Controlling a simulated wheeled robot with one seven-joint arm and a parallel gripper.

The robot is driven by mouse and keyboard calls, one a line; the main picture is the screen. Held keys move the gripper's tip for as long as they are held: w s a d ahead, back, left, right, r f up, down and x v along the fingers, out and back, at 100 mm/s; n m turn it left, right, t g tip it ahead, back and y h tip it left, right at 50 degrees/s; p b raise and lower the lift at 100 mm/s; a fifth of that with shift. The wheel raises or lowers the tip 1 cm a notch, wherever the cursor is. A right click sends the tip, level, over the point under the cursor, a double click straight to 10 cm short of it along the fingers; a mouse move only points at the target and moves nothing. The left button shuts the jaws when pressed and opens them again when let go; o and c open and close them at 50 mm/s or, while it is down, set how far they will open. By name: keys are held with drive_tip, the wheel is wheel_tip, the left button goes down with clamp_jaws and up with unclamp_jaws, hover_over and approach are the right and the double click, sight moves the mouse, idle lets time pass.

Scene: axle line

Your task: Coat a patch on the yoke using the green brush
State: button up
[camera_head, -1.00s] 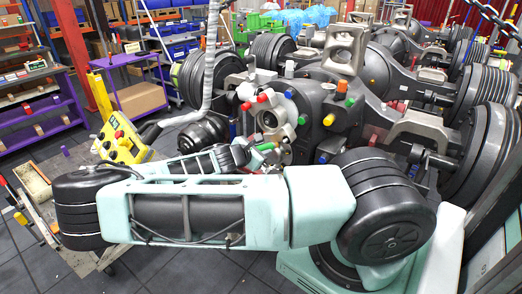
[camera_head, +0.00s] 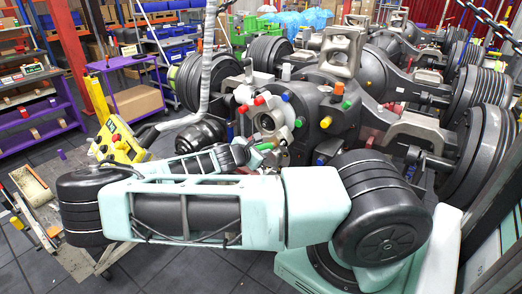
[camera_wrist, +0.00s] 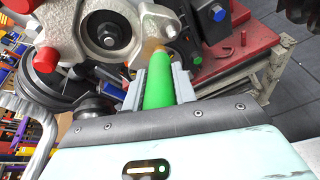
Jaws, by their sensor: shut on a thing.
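The yoke (camera_head: 267,121) is a pale metal casting with a round bore, on the front of the dark axle housing; it also fills the top of the wrist view (camera_wrist: 104,32). My gripper (camera_wrist: 158,85) is shut on the green brush (camera_wrist: 159,88), whose thick green handle stands between the two grey fingers. The brush tip is near the yoke's lower edge, where an amber tint shows; I cannot tell whether it touches. In the head view the green handle (camera_head: 264,146) shows just below the yoke, and my arm hides most of the gripper.
A yellow control box (camera_head: 118,140) on a cart stands at left. A red stand (camera_wrist: 255,50) is at right in the wrist view.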

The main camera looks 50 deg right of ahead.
drive_tip(key=shift+s+f, duration=0.1)
drive_tip(key=shift+f, duration=0.1)
drive_tip(key=shift+w+f+b, duration=0.25)
drive_tip(key=shift+w+b, duration=0.05)
drive_tip(key=shift+w, duration=0.15)
drive_tip(key=shift+w+r+p, duration=1.1)
drive_tip(key=shift+r+p, duration=0.05)
drive_tip(key=shift+r, duration=0.55)
drive_tip(key=shift+s+d+f+b, duration=0.1)
drive_tip(key=shift+s+f+b, duration=0.5)
drive_tip(key=shift+f, duration=0.25)
drive_tip(key=shift+s+f+b, duration=0.55)
drive_tip(key=shift+s+f, duration=0.05)
drive_tip(key=shift+f, duration=0.25)
drive_tip(key=shift+s+a+p, duration=0.15)
drive_tip(key=shift+a+p, duration=0.3)
drive_tip(key=shift+a, duration=2.5)
